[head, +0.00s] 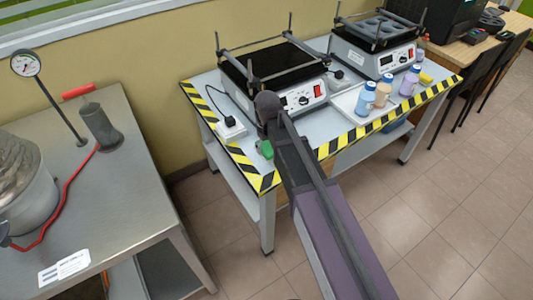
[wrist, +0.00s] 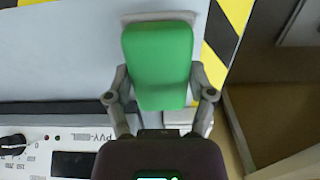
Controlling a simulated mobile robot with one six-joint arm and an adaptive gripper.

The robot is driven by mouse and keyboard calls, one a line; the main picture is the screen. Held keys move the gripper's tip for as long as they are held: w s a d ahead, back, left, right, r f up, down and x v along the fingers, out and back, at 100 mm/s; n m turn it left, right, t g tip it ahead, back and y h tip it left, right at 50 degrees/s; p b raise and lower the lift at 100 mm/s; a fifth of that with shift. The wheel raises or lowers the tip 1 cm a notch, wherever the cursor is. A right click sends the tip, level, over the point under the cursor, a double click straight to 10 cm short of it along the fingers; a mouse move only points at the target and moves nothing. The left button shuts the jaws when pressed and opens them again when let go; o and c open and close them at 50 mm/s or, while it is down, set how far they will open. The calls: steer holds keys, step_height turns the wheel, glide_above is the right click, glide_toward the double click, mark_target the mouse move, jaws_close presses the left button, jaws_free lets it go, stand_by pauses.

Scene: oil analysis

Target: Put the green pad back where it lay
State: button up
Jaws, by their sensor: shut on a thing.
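The green pad (wrist: 158,60) is between the fingers of my gripper (wrist: 158,85) in the wrist view, its broad face toward the camera. My gripper is shut on it. In the head view a small part of the green pad (head: 266,149) shows beside my arm, over the near left part of the table with striped edges (head: 232,150). My arm hides most of my gripper there. I cannot tell whether the pad touches the tabletop. A pale edge (wrist: 158,17) shows just beyond the pad in the wrist view.
A shaker with a black top (head: 275,62) stands behind my arm; its front panel (wrist: 50,150) shows in the wrist view. A white power block (head: 231,129) lies left of my arm. Bottles (head: 366,98) stand in a tray at right. A steel bench (head: 130,190) is at left.

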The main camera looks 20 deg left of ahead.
mark_target(267, 153)
steer(key=shift+f, duration=0.1)
steer(key=shift+f+b, duration=1.7)
steer(key=shift+b, duration=0.05)
steer(key=shift+f, duration=0.2)
steer(key=o, duration=1)
steer(key=shift+r, duration=0.1)
steer(key=shift+c, duration=0.2)
steer(key=shift+r, duration=0.1)
step_height(267, 153, up, 12)
steer(key=p, duration=1.2)
